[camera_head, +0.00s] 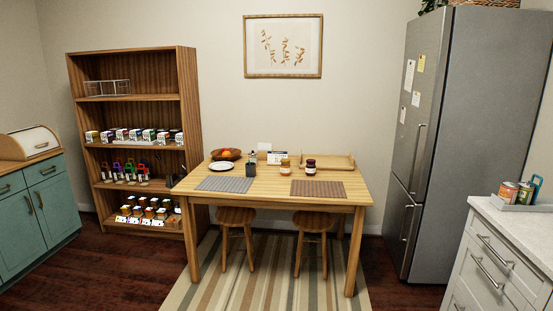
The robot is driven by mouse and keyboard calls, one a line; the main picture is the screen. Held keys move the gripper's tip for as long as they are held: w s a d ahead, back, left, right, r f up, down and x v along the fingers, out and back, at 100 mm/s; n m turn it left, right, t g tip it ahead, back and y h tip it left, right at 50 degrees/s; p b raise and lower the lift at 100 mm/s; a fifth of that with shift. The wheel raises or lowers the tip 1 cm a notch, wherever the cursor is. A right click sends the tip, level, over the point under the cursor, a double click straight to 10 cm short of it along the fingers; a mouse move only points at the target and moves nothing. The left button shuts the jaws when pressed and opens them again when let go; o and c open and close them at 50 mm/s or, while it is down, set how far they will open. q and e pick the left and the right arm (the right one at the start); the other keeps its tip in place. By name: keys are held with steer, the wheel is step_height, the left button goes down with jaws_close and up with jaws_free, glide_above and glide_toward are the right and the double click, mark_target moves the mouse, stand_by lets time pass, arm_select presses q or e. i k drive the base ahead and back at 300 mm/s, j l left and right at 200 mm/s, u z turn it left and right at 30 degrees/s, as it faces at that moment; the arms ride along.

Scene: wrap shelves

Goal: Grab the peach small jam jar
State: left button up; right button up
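A small jar with an orange-peach tone (285,166) stands upright on the wooden table (262,188), toward the back and a little right of the middle. It is too small in view for its label to be read. A darker jar with a dark red or purple top (311,165) stands just to its right, apart from it. Neither of my grippers can be made out in the head view.
On the table are a fruit bowl (226,154), a white plate (221,166), a dark cup (251,169), a wooden tray (340,162) and two placemats. Two stools (313,222) stand at the front. A stocked shelf (140,98) is left, a fridge (470,130) right.

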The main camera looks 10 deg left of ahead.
mark_target(285, 168)
steer(key=i+j, duration=0.25)
steer(key=i, duration=0.25)
steer(key=i+j, duration=0.2)
steer(key=i, duration=0.3)
steer(key=i+j, duration=0.25)
steer(key=i, duration=0.3)
steer(key=i+j, duration=0.2)
steer(key=i, duration=0.3)
steer(key=i+j, duration=0.25)
steer(key=i, duration=0.25)
steer(key=i+l, duration=0.15)
steer(key=l, duration=0.2)
steer(key=i+l, duration=0.15)
steer(key=l, duration=0.2)
